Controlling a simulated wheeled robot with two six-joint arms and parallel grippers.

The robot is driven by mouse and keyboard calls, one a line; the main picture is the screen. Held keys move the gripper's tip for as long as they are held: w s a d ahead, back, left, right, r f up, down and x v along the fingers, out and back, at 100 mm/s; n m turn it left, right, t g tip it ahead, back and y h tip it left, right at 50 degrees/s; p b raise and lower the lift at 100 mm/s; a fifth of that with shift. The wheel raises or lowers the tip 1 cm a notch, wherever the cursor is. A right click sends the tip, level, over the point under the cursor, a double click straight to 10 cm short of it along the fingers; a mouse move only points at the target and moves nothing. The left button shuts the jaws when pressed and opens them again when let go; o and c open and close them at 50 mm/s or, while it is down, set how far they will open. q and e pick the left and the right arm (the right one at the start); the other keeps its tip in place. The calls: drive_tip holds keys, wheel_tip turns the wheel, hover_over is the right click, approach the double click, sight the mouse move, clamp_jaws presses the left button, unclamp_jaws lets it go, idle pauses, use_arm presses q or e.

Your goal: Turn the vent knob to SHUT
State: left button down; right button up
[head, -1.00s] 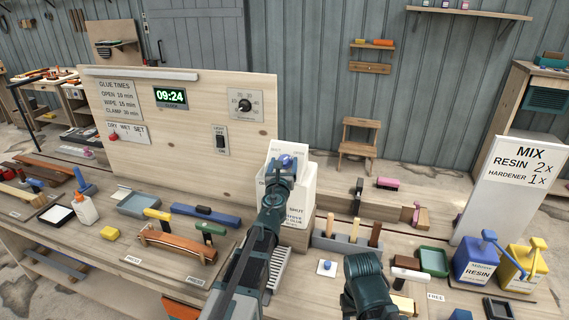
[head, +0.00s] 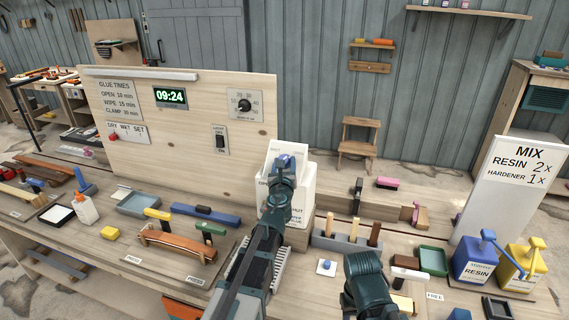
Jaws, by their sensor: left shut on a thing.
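The vent knob (head: 285,160) is blue and sits on the upper part of a white box (head: 302,182) on the workbench. The box carries printed labels, and a partly covered one ends in "HUT". My left gripper (head: 284,168) reaches up to the knob from below and is shut on it. The gripper and wrist hide most of the knob, so I cannot read which way it points. My right arm is in the lower middle, and its gripper cannot be made out.
A wooden panel (head: 180,135) with a clock stands behind at left. A grey tool holder (head: 345,244) stands right of the box. A MIX sign (head: 500,190) stands over the blue resin bottle (head: 473,266) and yellow hardener bottle (head: 520,268) at right.

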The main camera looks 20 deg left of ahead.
use_arm(q)
drive_tip(key=n+y, duration=0.1)
drive_tip(key=n+g+y+p, duration=0.1)
drive_tip(key=n, duration=0.2)
drive_tip(key=shift+w+d+r+g+y+p, duration=0.1)
drive_tip(key=shift+w+r+g+y+p, duration=0.05)
drive_tip(key=shift+r+g+y+p, duration=0.2)
drive_tip(key=n+g+y+p, duration=0.1)
drive_tip(key=n, duration=0.1)
drive_tip(key=n+g+y+p, duration=0.1)
drive_tip(key=n+p, duration=0.1)
drive_tip(key=shift+w+d+r+n+g, duration=0.1)
drive_tip(key=shift+d+n+g, duration=0.05)
drive_tip(key=shift+n+g, duration=0.25)
drive_tip(key=n+g+p, duration=0.1)
drive_tip(key=n+p, duration=0.1)
drive_tip(key=n+g+y+p, duration=0.1)
drive_tip(key=n+g+p, duration=0.3)
drive_tip(key=shift+w+r+n+y, duration=0.2)
drive_tip(key=shift+r+n+y, duration=0.05)
drive_tip(key=shift+n, duration=0.15)
drive_tip(key=n+g+p, duration=0.2)
drive_tip(key=shift+p, duration=0.3)
drive_tip(key=shift+f+n+g+h+p, duration=0.1)
drive_tip(key=shift+n+g+h+p, duration=0.4)
drive_tip(key=shift+n, duration=0.3)
drive_tip(key=shift+f, duration=0.1)
drive_tip(key=shift+c, duration=1.9)
unclamp_jaws()
